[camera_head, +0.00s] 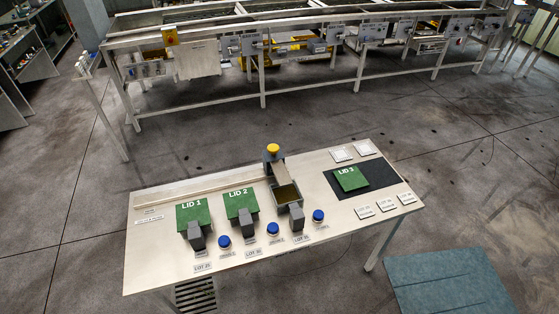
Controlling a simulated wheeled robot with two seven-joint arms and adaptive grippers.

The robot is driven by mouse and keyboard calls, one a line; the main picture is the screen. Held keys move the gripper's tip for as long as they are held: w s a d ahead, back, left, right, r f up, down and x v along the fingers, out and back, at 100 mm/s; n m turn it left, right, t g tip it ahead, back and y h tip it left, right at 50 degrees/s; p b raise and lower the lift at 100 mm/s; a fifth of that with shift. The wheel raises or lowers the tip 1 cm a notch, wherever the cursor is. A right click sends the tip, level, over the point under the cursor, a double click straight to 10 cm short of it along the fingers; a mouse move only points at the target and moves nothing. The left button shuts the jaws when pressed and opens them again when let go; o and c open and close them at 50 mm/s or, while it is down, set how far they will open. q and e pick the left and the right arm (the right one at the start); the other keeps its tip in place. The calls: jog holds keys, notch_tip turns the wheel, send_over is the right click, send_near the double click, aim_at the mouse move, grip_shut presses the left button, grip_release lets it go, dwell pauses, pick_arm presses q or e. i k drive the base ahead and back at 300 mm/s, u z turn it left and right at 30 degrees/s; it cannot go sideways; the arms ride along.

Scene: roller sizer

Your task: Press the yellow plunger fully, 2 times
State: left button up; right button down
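The yellow plunger (273,148) is a round yellow cap on top of a dark grey dispenser body (273,157) at the back middle of the table. The cap stands clear above the body. A pale chute (279,173) slopes from the body toward an open box (287,196) in front of it. Neither of my grippers shows in the head view, and nothing touches the plunger.
The metal table (150,262) also holds green boxes marked LID 1 (193,213) and LID 2 (241,203), blue knobs (224,242), and a green LID 3 (351,179) on a black mat (382,171). A long roller machine (262,84) stands behind. A blue-grey mat (448,282) lies on the floor.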

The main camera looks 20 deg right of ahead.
aim_at(273, 148)
jog(key=k, duration=0.8)
jog(key=u, duration=0.6)
jog(key=i, duration=1.45)
jog(key=z, duration=0.35)
